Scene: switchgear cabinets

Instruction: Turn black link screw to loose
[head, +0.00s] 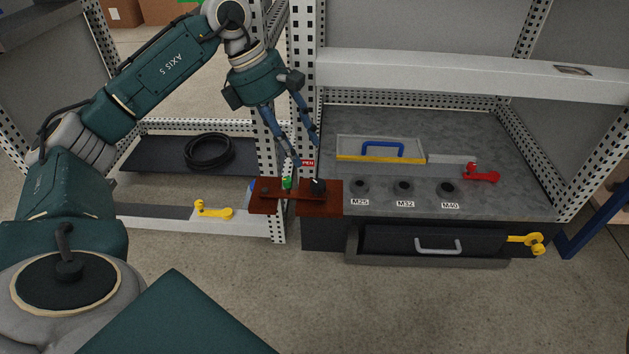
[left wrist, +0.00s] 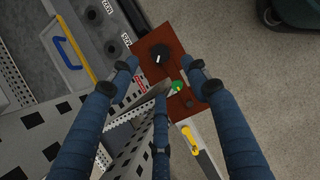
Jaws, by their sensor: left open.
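A red-brown plate (head: 262,196) is at the cabinet post beside the bench. On it stands a black knob-like screw (head: 318,186) with a white mark, at the plate's right part. A green screw (head: 287,182) stands to its left. In the left wrist view, the black screw (left wrist: 160,54) and the green screw (left wrist: 178,87) both show on the plate (left wrist: 183,45). My left gripper (head: 302,150) is open and empty, its blue fingers pointing down just above the plate. In the left wrist view its fingers (left wrist: 163,76) are spread apart, with the black screw beyond them. My right gripper is not in view.
A red label (head: 308,163) is close to the fingers. The perforated post (head: 304,60) stands right beside my gripper. To the right are a bench with holes marked M25, M32 and M40, a blue-handled case (head: 380,150) and a red lever (head: 481,175). A yellow lever (head: 213,210) is at left.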

